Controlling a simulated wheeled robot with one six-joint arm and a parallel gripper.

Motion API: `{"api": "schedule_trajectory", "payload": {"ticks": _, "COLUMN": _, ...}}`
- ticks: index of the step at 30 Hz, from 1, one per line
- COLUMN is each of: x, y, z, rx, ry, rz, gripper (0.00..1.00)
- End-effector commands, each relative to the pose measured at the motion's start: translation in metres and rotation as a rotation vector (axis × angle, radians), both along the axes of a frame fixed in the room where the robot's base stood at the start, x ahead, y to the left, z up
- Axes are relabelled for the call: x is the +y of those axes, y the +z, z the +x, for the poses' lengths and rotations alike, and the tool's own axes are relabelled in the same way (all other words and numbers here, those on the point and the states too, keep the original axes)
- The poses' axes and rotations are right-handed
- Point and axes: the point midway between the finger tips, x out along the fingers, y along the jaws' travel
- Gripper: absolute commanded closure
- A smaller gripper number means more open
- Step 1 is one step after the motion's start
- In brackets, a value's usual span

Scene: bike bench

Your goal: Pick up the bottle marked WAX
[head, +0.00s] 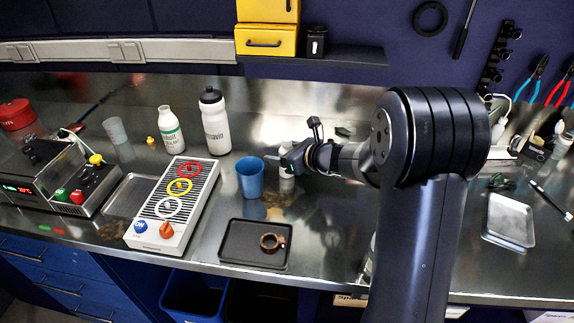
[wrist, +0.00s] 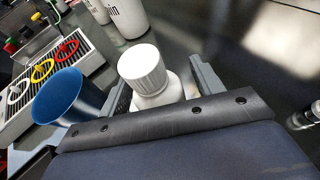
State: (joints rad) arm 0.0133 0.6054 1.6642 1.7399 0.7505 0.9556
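A white bottle with a ribbed white cap (wrist: 145,70) stands between the two fingers of my gripper (wrist: 160,85) in the wrist view. The fingers are apart, one on each side of it, with a narrow gap showing at the right finger; contact on the left is unclear. Its label is hidden, so I cannot read WAX on it. In the head view the bottle (head: 287,184) shows as a small white piece beneath my gripper (head: 288,163), just right of the blue cup. It stands on the metal bench.
The blue cup (head: 250,179) is close on the left. Behind are a white bottle with a green label (head: 170,131) and a tall black-capped bottle (head: 214,125). A button panel (head: 188,195) lies further left, and a dark tray (head: 240,245) with a brown ring (head: 272,242) in front.

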Motion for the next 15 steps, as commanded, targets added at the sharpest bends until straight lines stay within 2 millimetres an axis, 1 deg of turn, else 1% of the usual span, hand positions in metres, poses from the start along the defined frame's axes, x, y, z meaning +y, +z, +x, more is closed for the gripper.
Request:
{"api": "schedule_trajectory", "payload": {"ticks": 1, "x": -0.0002, "y": 0.0000, "z": -0.0002, "rx": 0.000, "ry": 0.000, "rz": 0.000, "gripper": 0.42}}
{"api": "schedule_trajectory", "payload": {"ticks": 2, "x": -0.0002, "y": 0.0000, "z": -0.0002, "rx": 0.000, "ry": 0.000, "rz": 0.000, "gripper": 0.44}}
{"api": "schedule_trajectory", "payload": {"ticks": 15, "x": -0.0002, "y": 0.0001, "z": -0.0004, "rx": 0.000, "ry": 0.000, "rz": 0.000, "gripper": 0.80}}
